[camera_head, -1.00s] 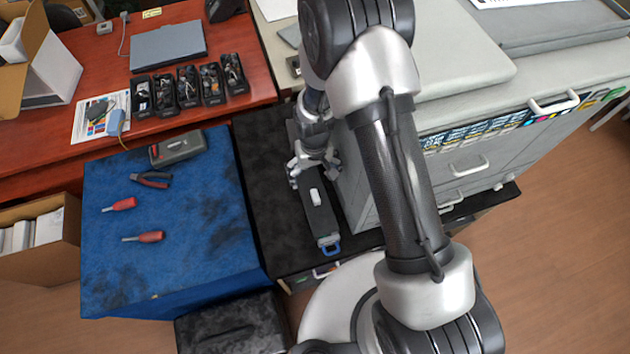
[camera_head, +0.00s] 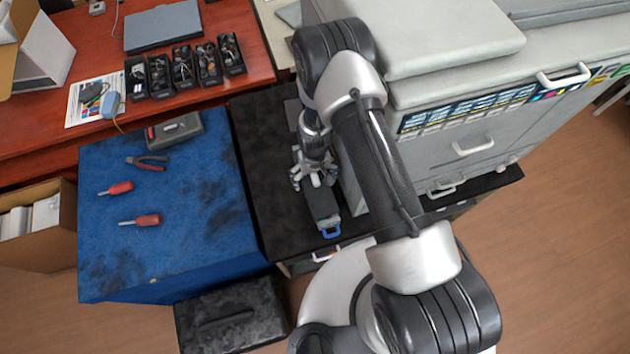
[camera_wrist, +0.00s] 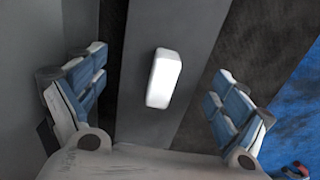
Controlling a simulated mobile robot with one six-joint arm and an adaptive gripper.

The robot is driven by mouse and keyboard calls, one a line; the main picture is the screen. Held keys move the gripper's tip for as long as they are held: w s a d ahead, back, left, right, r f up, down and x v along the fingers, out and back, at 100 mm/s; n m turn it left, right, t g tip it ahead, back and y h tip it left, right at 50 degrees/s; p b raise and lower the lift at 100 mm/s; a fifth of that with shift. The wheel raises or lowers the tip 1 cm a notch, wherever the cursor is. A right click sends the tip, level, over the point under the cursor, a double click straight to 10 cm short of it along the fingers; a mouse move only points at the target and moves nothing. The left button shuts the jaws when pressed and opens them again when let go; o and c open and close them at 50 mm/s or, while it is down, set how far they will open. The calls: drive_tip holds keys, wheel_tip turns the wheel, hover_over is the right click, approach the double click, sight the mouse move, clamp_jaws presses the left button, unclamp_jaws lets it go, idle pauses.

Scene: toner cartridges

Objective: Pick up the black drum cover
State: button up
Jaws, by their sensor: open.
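The black drum cover (camera_head: 322,206) is a long dark piece with a white raised grip and a blue loop at its near end. It lies on a black surface beside the printer. In the wrist view, the dark cover (camera_wrist: 140,120) runs down the middle with its white grip (camera_wrist: 163,78) tilted slightly. My gripper (camera_head: 315,180) is open above the cover, around the white grip in the head view. In the wrist view, my gripper's blue-padded fingers (camera_wrist: 158,80) stand on either side of the grip, apart from it. My wrist hides the cover's far part.
The grey printer (camera_head: 455,150) stands close on the right. A blue-covered table (camera_head: 190,220) on the left holds two red screwdrivers, pliers and a dark case (camera_head: 174,130). Behind it is a red desk (camera_head: 230,20) with black trays. The black surface (camera_head: 265,150) left of the cover is clear.

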drive_tip(key=shift+f, duration=0.9)
drive_tip(key=shift+c, duration=0.2)
drive_tip(key=c, duration=1.1)
